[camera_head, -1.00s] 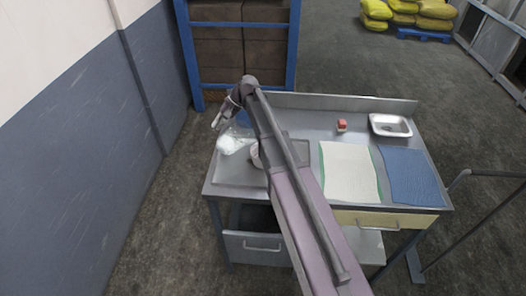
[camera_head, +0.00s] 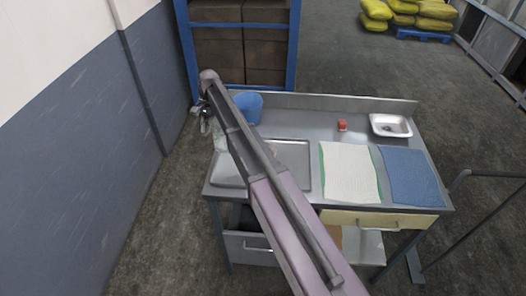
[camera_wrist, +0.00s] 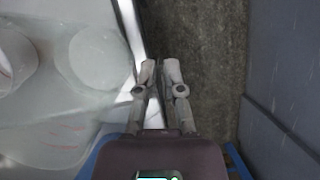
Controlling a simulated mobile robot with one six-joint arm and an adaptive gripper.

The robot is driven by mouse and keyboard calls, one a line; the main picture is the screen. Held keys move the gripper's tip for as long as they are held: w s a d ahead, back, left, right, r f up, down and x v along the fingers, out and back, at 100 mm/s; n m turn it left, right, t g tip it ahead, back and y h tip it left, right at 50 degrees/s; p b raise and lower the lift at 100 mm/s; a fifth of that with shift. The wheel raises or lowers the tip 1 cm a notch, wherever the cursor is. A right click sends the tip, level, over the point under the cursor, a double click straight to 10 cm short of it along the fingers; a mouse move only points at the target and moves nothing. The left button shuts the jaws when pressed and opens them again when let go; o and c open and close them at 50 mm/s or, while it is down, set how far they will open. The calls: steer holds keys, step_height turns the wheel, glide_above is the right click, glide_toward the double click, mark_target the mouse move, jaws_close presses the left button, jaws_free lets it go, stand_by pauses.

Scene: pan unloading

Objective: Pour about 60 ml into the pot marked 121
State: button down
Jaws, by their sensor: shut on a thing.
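My gripper (camera_wrist: 160,72) is shut, with its two fingers close together; in the head view it shows beyond the counter's left back corner (camera_head: 202,118). A large clear vessel with red graduation marks (camera_wrist: 55,148) lies just left of the fingers in the wrist view. It seems to be what the gripper holds, but the grip itself is hard to make out. In the head view the clear vessel (camera_head: 219,137) is partly behind my arm. A pale round shape (camera_wrist: 97,57) and a whitish rounded form (camera_wrist: 12,58) show through or beside it. No number 121 is readable.
A metal tray (camera_head: 291,158) lies on the counter, partly behind my arm. A blue bucket (camera_head: 250,105) stands at the back. A wall (camera_head: 75,150) is left.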

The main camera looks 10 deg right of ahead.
steer(key=shift+w+a+f+g+h, duration=0.2)
steer(key=shift+a+g+h, duration=0.1)
steer(key=shift+h, duration=0.2)
